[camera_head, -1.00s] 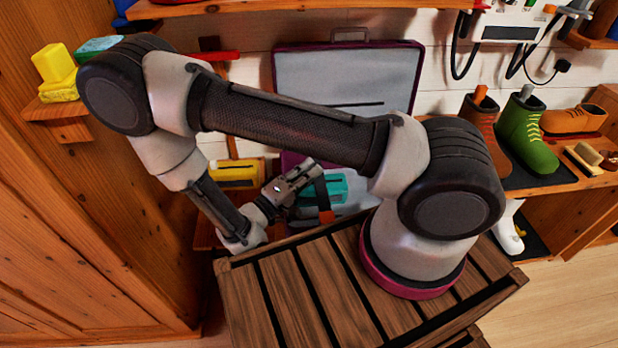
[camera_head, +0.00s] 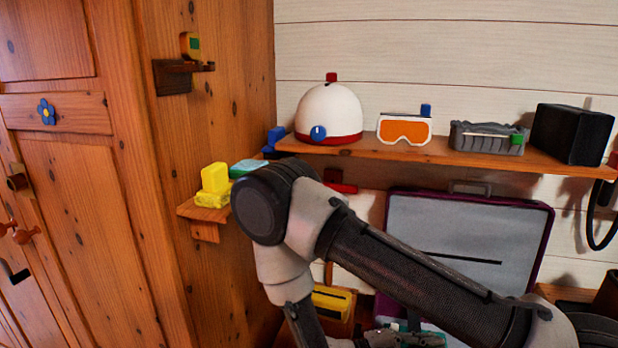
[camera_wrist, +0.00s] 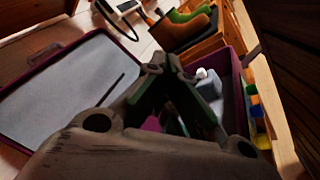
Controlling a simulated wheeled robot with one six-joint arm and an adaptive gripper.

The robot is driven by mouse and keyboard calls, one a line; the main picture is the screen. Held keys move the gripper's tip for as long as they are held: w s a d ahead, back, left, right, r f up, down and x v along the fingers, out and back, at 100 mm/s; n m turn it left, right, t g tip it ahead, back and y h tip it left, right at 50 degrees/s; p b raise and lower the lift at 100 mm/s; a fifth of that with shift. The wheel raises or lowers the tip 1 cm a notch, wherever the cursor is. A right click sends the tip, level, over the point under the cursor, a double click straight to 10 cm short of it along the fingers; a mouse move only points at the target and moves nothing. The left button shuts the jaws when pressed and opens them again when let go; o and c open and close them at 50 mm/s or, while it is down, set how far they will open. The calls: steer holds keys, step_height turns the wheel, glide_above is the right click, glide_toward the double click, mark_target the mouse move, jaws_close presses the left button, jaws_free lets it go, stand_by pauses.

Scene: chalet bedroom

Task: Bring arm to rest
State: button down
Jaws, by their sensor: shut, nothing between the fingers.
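My gripper (camera_wrist: 163,64) is shut and empty in the wrist view, its two fingers meeting at the tips. They are over or close to the open purple-rimmed case, but the gap between them is unclear. The case's grey lid (camera_wrist: 65,88) stands open at the left of the wrist view, and its purple wall (camera_wrist: 237,92) shows at the right. In the head view my arm is bent, its elbow beside the small left shelf. My gripper is only partly in view at the bottom edge there. The case lid (camera_head: 465,235) stands behind the arm.
A wall shelf (camera_head: 450,152) carries a white helmet (camera_head: 329,113), orange goggles (camera_head: 404,129), a grey box (camera_head: 487,138) and a black box (camera_head: 571,134). A yellow object (camera_head: 213,183) sits on the small left shelf, close to my arm. A wooden cabinet (camera_head: 85,190) fills the left.

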steer(key=s+d+r+m+y, duration=0.2)
steer(key=r+y, duration=0.4)
steer(key=r, duration=0.4)
steer(key=s+d+r+m+t+y, duration=0.1)
steer(key=s+d+r+m+y, duration=0.1)
steer(key=r+y, duration=0.4)
steer(key=s+d+r+m+t+y, duration=0.1)
steer(key=s+d+r+m+y, duration=0.2)
steer(key=r, duration=1.3)
steer(key=d+m+y, duration=0.1)
steer(key=d+y, duration=0.1)
steer(key=y, duration=0.1)
steer(key=shift+d+r, duration=0.15)
steer(key=shift+d, duration=0.2)
steer(key=c, duration=2.2)
jaws_free()
